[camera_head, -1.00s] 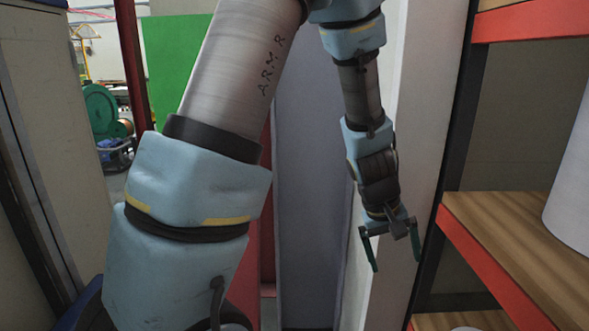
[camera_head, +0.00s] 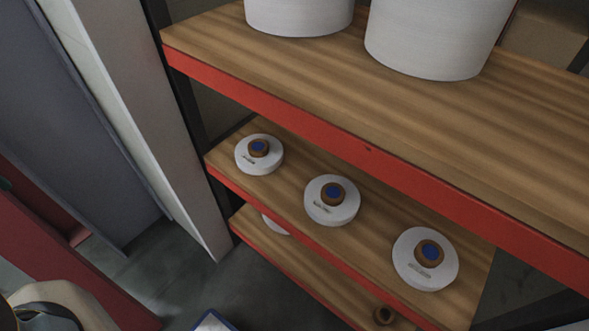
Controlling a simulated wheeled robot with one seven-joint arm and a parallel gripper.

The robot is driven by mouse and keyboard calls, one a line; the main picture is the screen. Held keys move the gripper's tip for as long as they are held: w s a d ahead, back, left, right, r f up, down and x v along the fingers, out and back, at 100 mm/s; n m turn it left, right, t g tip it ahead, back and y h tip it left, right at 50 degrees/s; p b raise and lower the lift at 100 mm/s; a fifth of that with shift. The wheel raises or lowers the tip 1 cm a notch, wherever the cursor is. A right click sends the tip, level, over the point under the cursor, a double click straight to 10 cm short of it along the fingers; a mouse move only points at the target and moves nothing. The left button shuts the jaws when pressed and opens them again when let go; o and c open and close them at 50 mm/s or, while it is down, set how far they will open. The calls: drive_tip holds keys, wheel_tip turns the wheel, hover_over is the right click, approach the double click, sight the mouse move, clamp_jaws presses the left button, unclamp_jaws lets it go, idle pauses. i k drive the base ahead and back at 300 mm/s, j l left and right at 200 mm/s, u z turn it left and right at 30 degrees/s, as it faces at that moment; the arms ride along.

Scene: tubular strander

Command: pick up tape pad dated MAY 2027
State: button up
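Three white round tape pads with brown cores and blue centres sit in a row on the middle shelf board (camera_head: 300,180). They are the left pad (camera_head: 245,163), the middle pad (camera_head: 335,211) and the right pad (camera_head: 410,272). Each has small dark print on its top, too small to read, so I cannot tell which is dated MAY 2027. My gripper is out of view.
Two large white rolls, left (camera_head: 298,14) and right (camera_head: 432,42), stand on the upper board (camera_head: 350,85). Red beams (camera_head: 330,137) edge the shelves. A pale post (camera_head: 150,130) stands left of the rack. Grey floor (camera_head: 190,270) shows at lower left.

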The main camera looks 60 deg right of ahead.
sight(330, 200)
drive_tip(key=j+z, duration=0.1)
drive_tip(key=z, duration=0.3)
drive_tip(key=k+z, duration=0.15)
drive_tip(key=z, duration=0.25)
drive_tip(key=k+j+z, duration=0.1)
drive_tip(key=z, duration=0.25)
drive_tip(key=k+z, duration=0.1)
drive_tip(key=z, duration=0.3)
